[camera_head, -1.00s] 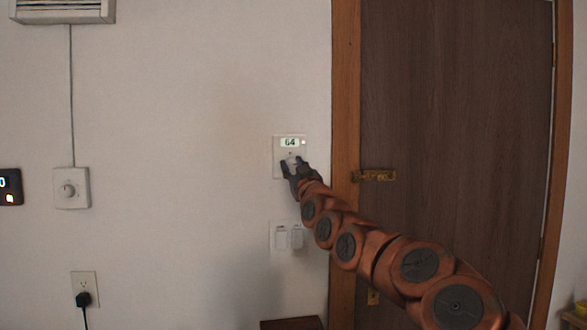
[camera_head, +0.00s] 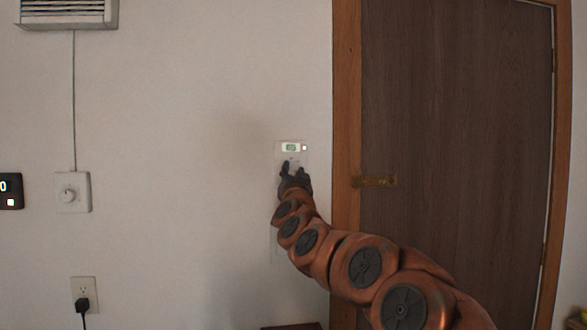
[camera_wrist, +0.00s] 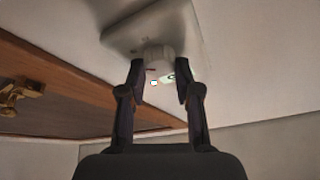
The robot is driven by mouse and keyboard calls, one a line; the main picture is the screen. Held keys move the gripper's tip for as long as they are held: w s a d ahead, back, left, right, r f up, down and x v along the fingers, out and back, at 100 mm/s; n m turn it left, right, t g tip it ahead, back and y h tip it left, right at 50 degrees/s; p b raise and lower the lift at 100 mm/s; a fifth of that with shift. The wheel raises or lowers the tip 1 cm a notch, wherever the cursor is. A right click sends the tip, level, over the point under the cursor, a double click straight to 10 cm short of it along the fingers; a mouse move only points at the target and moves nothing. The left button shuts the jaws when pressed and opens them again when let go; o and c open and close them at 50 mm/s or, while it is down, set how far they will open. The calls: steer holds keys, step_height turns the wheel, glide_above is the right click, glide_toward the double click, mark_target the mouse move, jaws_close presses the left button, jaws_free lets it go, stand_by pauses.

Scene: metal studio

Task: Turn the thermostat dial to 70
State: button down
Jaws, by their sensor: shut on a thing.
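The white thermostat (camera_head: 281,157) is on the wall left of the door frame. The fingers hide part of the dial.
On the left wall are another round dial (camera_head: 69,194), a dark display unit (camera_head: 10,190), a vent (camera_head: 65,12) and an outlet with a plug (camera_head: 83,304). My arm covers most of the switch plate below the thermostat.

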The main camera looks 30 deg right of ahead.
steer(key=shift+m+g+h+p, duration=0.3)
steer(key=shift+m, duration=0.5)
steer(key=c, duration=0.8)
jaws_free()
steer(key=shift+a, duration=0.1)
steer(key=v, duration=1.2)
